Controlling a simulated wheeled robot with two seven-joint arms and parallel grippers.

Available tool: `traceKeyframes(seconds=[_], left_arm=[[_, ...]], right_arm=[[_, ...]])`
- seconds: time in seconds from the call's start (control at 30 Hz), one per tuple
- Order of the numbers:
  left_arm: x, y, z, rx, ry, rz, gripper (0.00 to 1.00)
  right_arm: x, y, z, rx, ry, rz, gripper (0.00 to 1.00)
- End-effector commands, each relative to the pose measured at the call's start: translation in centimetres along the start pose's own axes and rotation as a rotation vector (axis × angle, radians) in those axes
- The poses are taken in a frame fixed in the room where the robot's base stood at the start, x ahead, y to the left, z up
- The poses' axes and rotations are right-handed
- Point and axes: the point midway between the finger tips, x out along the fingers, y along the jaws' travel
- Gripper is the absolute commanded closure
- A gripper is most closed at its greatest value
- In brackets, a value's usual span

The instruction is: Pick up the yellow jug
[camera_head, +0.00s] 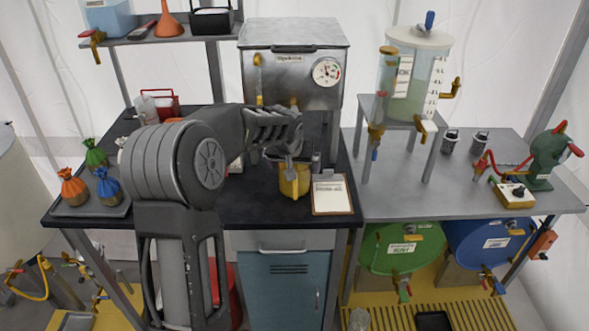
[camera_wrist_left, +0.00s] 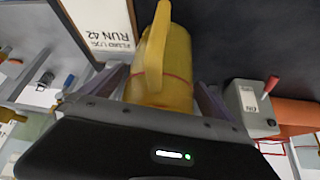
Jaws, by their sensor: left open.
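The yellow jug (camera_head: 294,183) stands on the black worktop in front of the metal boiler, left of a clipboard. My left gripper (camera_head: 291,150) is above it, pointing down, and hides part of its top. In the left wrist view the jug (camera_wrist_left: 165,75) fills the space between the two open fingers, its handle toward the camera. The fingers are on either side of the jug; I cannot tell whether they touch it. My right gripper is not in view.
The clipboard (camera_head: 332,195) lies close to the jug's right. The boiler (camera_head: 292,70) stands behind. A tray (camera_head: 70,208) with several small tied bags is at the left. A grey table (camera_head: 520,160) with a clear tank (camera_head: 415,75) stands to the right.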

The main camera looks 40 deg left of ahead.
Motion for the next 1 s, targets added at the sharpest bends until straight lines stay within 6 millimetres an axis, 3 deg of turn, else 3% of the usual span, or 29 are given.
traceKeyframes(seconds=[0.5, 1.0], left_arm=[[-0.03, -0.01, 0.03, 0.000, 0.000, 0.000, 0.00], [-0.04, -0.01, 0.03, 0.000, 0.000, 0.000, 0.40]], right_arm=[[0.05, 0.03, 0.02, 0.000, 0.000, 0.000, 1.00], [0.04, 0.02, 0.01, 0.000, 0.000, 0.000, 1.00]])
